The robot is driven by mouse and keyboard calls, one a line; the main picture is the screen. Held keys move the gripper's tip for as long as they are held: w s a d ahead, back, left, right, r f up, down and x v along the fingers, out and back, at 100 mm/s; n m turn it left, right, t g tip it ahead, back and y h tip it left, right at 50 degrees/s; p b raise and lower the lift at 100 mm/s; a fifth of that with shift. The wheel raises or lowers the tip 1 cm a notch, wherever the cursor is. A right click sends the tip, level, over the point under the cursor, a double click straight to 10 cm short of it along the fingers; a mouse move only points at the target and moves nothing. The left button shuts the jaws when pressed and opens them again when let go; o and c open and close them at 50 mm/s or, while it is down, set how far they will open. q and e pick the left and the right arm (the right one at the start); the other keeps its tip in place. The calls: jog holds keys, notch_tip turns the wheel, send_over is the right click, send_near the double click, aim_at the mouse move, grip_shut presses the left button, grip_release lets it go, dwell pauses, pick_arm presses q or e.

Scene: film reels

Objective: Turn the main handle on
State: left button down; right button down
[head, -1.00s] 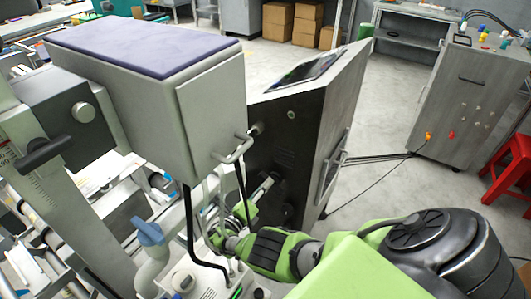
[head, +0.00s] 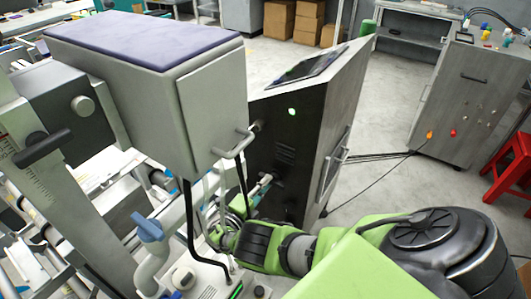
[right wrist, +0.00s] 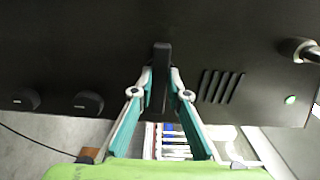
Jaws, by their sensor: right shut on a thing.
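The main handle (right wrist: 161,52) is a black lever on the dark side panel (right wrist: 110,45) of a cabinet. In the right wrist view it points straight along the picture's vertical. My right gripper (right wrist: 160,82) is shut on it, with one teal finger on each side. In the head view my right gripper (head: 228,234) is low in the middle, and the handle is hidden there. A small indicator (right wrist: 290,99) on the panel is lit green; it also shows in the head view (head: 292,112). My left gripper is not in view.
Two round black knobs (right wrist: 88,102) and a slotted vent (right wrist: 220,86) are on the same panel. A grey box with a purple top (head: 150,45) and a bar handle (head: 232,145) overhangs the gripper area.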

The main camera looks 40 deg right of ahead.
jog(key=shift+f, duration=0.1)
dwell(0.3)
jog(key=c, duration=2)
grip_release()
jog(key=shift+o, duration=0.2)
